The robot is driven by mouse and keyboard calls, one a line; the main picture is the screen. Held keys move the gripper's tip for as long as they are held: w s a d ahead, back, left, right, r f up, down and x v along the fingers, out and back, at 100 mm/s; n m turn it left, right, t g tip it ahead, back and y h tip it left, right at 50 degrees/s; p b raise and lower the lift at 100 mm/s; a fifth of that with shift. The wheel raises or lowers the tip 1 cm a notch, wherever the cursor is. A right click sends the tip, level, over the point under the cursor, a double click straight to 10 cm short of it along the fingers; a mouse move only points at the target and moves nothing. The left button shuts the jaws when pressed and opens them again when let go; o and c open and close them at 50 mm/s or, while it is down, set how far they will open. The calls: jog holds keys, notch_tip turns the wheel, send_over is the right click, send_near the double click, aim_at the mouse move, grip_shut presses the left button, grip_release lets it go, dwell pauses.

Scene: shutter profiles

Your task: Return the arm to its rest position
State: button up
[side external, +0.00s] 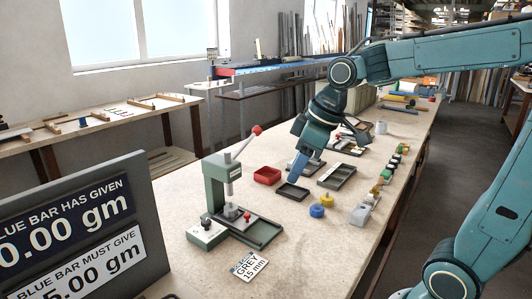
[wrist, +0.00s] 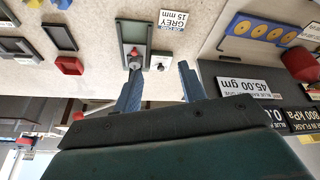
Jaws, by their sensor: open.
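My gripper (side external: 299,167) hangs from my teal arm above the bench, its blue fingers pointing down over the small trays. In the wrist view my gripper (wrist: 160,70) has its two blue fingers spread wide apart, with nothing between them. The bench (side external: 310,235) lies below, and the gripper appears clear of it. The arm reaches in from the right, bent down at the wrist.
A green lever press (side external: 217,190) with a red knob stands left of the gripper. Near it are a red bin (side external: 267,175), a dark tray (side external: 292,192), a GREY 15 mm card (side external: 249,267) and blue (side external: 316,211) and yellow (side external: 326,200) pieces. The front bench is mostly clear.

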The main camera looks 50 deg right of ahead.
jog(key=s+a+f+m+t+h, duration=0.1)
jog(key=s+m, duration=0.3)
jog(key=s, duration=0.9)
jog(key=shift+s+a+f, duration=0.3)
jog(key=shift+s+a, duration=0.1)
